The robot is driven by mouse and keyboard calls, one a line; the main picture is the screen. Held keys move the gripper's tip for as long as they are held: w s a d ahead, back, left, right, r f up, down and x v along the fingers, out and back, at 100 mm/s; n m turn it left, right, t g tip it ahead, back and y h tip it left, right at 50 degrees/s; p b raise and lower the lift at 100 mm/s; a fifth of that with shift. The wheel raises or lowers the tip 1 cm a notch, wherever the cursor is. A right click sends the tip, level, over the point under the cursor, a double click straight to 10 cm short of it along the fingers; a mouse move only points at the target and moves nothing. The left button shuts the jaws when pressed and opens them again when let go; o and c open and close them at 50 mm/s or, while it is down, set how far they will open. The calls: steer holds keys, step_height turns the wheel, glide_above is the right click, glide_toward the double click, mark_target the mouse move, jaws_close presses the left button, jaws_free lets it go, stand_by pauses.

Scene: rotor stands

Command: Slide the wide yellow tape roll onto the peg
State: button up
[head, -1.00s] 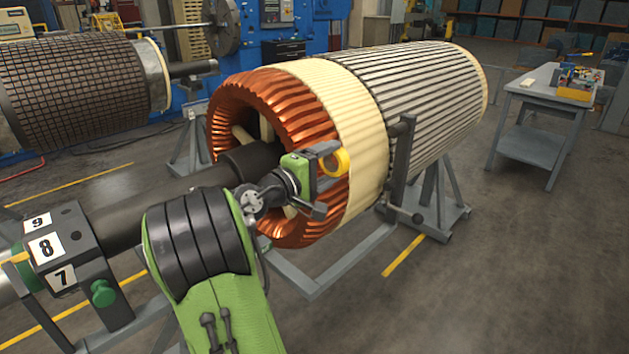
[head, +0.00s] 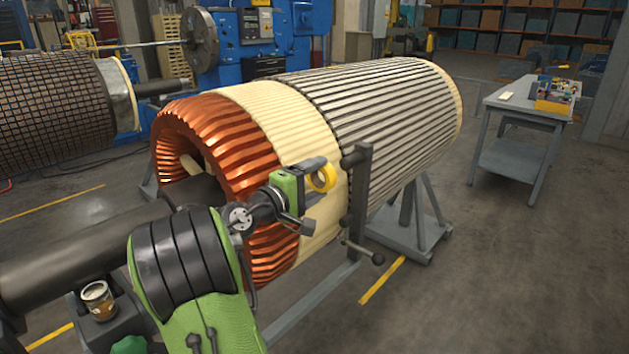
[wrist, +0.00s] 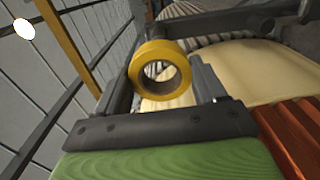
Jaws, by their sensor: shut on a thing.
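The wide yellow tape roll (head: 331,180) is at the end of my gripper (head: 311,178), in front of the cream band of the big rotor. In the wrist view the roll (wrist: 155,48) sits between the two grey fingers (wrist: 161,88), its hole facing the camera. My gripper is shut on it. The dark peg (head: 353,158) sticks out to the left from the top of a grey upright post (head: 361,200). In the head view the peg's end is just right of and slightly above the roll, apart from it.
The copper-ended rotor (head: 390,110) lies close behind my gripper. A crank handle (head: 377,258) juts from the post's lower part. A can (head: 99,299) stands at the lower left. A grey workbench (head: 525,103) stands at the back right. The floor on the right is clear.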

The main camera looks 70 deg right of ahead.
mark_target(344, 165)
steer(key=shift+p+x, duration=0.6)
steer(key=shift+x, duration=1.7)
steer(key=shift+s+a, duration=0.1)
steer(key=shift+s+d, duration=0.2)
steer(key=shift+d, duration=0.3)
steer(key=shift+s+d, duration=0.1)
steer(key=shift+d, duration=0.05)
steer(key=shift+s+d+p, duration=0.15)
steer(key=shift+d+p, duration=0.25)
steer(key=shift+p, duration=0.05)
steer(key=shift+d, duration=0.2)
steer(key=shift+p+x, duration=0.75)
steer(key=shift+x, duration=0.4)
